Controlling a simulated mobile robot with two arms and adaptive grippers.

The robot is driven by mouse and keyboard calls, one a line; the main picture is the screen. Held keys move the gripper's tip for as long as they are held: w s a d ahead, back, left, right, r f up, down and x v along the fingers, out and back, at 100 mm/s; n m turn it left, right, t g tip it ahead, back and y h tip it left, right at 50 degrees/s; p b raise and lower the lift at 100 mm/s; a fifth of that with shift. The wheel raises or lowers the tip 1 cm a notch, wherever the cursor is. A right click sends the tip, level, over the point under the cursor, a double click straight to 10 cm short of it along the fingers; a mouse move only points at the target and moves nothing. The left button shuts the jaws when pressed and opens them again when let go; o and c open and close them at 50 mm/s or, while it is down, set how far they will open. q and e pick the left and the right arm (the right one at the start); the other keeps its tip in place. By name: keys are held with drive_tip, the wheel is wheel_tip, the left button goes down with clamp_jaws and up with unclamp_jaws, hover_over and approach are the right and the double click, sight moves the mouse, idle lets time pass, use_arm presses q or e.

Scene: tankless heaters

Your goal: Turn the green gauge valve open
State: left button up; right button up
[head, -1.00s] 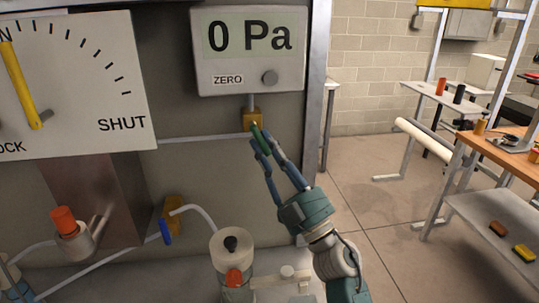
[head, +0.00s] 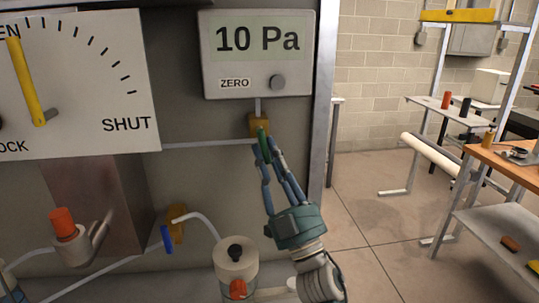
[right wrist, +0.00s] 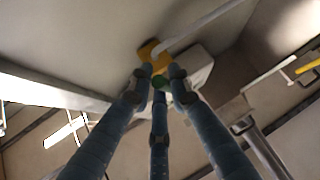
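The green gauge valve handle (head: 264,146) sits on a yellow-brown valve body (head: 259,125) below the pressure gauge (head: 258,55), which reads 10 Pa. The handle stands nearly upright, tilted slightly. My right gripper (head: 267,155) reaches up from below with its blue fingers around the handle. In the right wrist view, the fingertips (right wrist: 159,80) close in around the green handle (right wrist: 161,84), partly hiding it, with the yellow valve body (right wrist: 147,50) just beyond.
A white dial panel (head: 85,90) with a yellow pointer is at left. Below are a blue-handled valve (head: 167,239), an orange-capped fitting (head: 65,228) and a clear canister (head: 236,262). A metal post (head: 323,110) stands right of the gauge; open floor and workbenches lie beyond.

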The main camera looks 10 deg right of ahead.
drive_tip(key=o, duration=0.4)
drive_tip(key=shift+a+f, duration=0.15)
drive_tip(key=shift+f, duration=0.15)
drive_tip(key=shift+o, duration=0.3)
drive_tip(key=shift+r, duration=0.15)
drive_tip(key=shift+s, duration=0.1)
drive_tip(key=shift+s+d+f, duration=0.2)
drive_tip(key=shift+f, duration=0.1)
drive_tip(key=v, duration=0.6)
drive_tip(key=shift+s+f, duration=0.2)
drive_tip(key=shift+s, duration=0.05)
